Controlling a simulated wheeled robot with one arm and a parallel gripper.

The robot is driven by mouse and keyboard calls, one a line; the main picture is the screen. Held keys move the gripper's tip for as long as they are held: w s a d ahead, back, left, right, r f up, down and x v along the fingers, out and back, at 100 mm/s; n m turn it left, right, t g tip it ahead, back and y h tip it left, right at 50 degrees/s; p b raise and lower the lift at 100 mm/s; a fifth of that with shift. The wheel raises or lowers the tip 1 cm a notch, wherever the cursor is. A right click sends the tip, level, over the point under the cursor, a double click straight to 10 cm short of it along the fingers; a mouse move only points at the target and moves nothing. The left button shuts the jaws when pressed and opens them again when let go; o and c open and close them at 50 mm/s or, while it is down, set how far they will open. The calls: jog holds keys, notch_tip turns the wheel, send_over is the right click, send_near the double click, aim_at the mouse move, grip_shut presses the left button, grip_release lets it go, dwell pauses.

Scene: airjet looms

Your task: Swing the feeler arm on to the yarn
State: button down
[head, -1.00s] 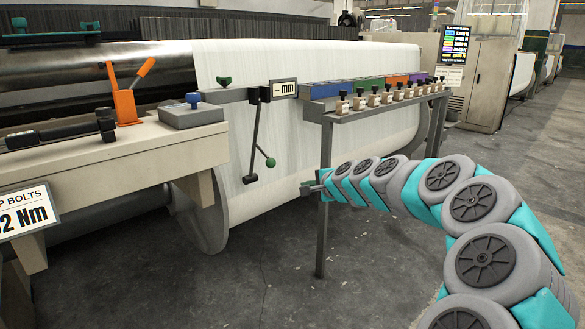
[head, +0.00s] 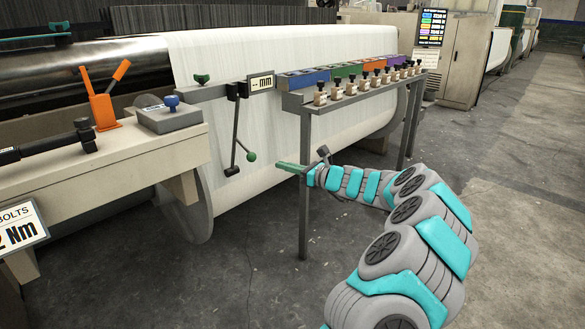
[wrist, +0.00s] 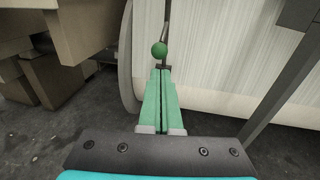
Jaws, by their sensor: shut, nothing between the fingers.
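The feeler arm (head: 236,140) is a thin dark rod that hangs from a bracket in front of the white yarn sheet (head: 205,66). A short side rod near its lower end carries a green ball knob (head: 251,157), which also shows in the wrist view (wrist: 159,49). My gripper (head: 277,164) is shut and empty, to the right of the knob and slightly lower, with a small gap in the head view. In the wrist view my green fingers (wrist: 160,72) lie together and point at the knob. Whether they touch it cannot be told.
A small "-- mm" display (head: 261,82) sits by the feeler's bracket. A rack (head: 352,91) with several coloured blocks and weights stands right of it, its leg (head: 304,190) close to my gripper. A bench (head: 120,150) stands left. The floor in front is clear.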

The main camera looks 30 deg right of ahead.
aim_at(255, 158)
jog(key=x, duration=0.8)
jog(key=shift+w+a, duration=0.15)
jog(key=shift+a, duration=0.05)
